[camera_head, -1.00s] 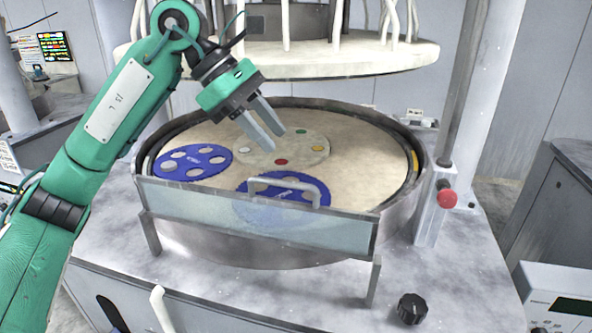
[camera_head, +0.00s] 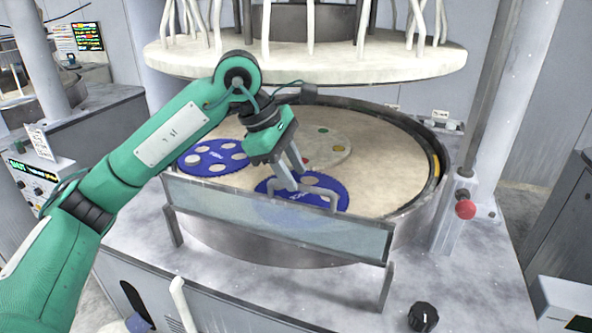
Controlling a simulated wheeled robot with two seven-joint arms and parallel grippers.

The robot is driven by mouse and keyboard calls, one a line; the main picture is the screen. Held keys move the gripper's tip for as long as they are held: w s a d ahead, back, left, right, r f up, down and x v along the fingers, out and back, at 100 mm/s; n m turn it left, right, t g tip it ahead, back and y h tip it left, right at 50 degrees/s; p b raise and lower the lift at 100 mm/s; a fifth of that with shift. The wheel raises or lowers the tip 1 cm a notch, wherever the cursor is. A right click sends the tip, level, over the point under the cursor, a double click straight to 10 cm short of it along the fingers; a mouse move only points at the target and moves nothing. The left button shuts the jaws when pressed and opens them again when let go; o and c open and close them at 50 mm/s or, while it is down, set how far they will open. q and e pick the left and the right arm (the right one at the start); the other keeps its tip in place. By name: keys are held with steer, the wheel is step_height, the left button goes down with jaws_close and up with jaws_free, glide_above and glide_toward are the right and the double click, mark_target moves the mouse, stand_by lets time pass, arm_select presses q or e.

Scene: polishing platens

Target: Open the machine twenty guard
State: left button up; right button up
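The guard (camera_head: 290,222) is a clear upright panel in a grey frame along the front rim of the round polishing platen (camera_head: 385,150). A grey bar handle (camera_head: 334,198) stands at its top edge. My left gripper (camera_head: 299,180) reaches in from the left and points down, its two grey fingers apart with a gap between them. The fingertips are at the handle's left part, overlapping it in the picture. I cannot tell whether they touch it. Part of the handle is hidden behind the fingers. My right gripper is not in view.
Blue carrier discs (camera_head: 213,156) and a pale disc with coloured spots (camera_head: 325,148) lie on the platen. A large round upper plate (camera_head: 310,62) hangs above. A red button (camera_head: 465,209) is on the right post, and a black knob (camera_head: 423,316) is at the front right.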

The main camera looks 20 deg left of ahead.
arm_select(q)
steer(key=shift+x, duration=0.95)
steer(key=shift+c, duration=0.2)
jaws_close()
